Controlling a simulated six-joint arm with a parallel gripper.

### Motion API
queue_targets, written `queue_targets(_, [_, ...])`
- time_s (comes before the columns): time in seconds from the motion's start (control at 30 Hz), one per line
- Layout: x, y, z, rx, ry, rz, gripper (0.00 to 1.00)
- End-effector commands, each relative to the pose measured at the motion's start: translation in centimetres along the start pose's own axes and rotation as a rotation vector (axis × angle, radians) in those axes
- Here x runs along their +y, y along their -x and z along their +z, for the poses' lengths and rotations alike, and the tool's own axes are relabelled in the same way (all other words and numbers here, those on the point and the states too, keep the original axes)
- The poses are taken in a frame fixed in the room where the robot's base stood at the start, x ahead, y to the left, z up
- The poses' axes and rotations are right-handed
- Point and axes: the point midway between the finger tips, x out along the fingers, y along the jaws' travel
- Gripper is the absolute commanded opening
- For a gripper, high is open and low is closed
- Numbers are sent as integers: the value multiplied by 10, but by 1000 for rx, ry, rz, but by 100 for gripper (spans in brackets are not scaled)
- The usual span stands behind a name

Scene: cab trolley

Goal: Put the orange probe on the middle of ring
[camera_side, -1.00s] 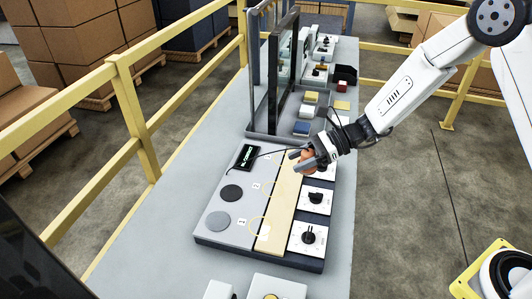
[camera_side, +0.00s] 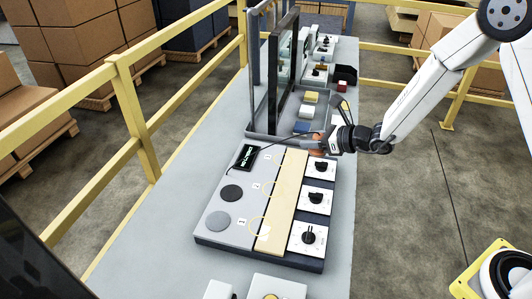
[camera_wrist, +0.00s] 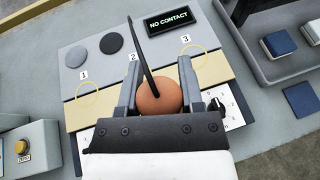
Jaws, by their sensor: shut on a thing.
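My gripper (camera_side: 326,143) is shut on the orange probe (camera_wrist: 160,98), a round orange ball between the two fingers in the wrist view. The probe shows only in small orange patches in the side view. A black cable runs from it. The gripper is above the far right end of the test board (camera_side: 207,198). Yellow ring outlines lie on the board: ring 1 (camera_wrist: 87,94) to the left of the gripper, ring 3 (camera_wrist: 193,57) to its right. The middle ring, by label 2 (camera_side: 256,186), is hidden in the wrist view behind the probe and fingers.
A display (camera_wrist: 167,21) reads NO CONTACT. Two round pads, dark (camera_side: 231,193) and grey (camera_side: 219,222), lie on the board. Dial panels (camera_side: 308,237) line its right side. A dark upright frame (camera_side: 284,75) and tray with coloured blocks stand beyond. A yellow-button box (camera_wrist: 22,150) is at left.

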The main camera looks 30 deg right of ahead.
Motion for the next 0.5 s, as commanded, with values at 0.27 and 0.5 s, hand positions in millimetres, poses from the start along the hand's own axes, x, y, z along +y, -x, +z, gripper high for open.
queue_targets(0.27, [-2,-1,0,-1,-2,-9,0])
queue_targets(0.5, [-9,-18,-1,-1,-2,-8,0])
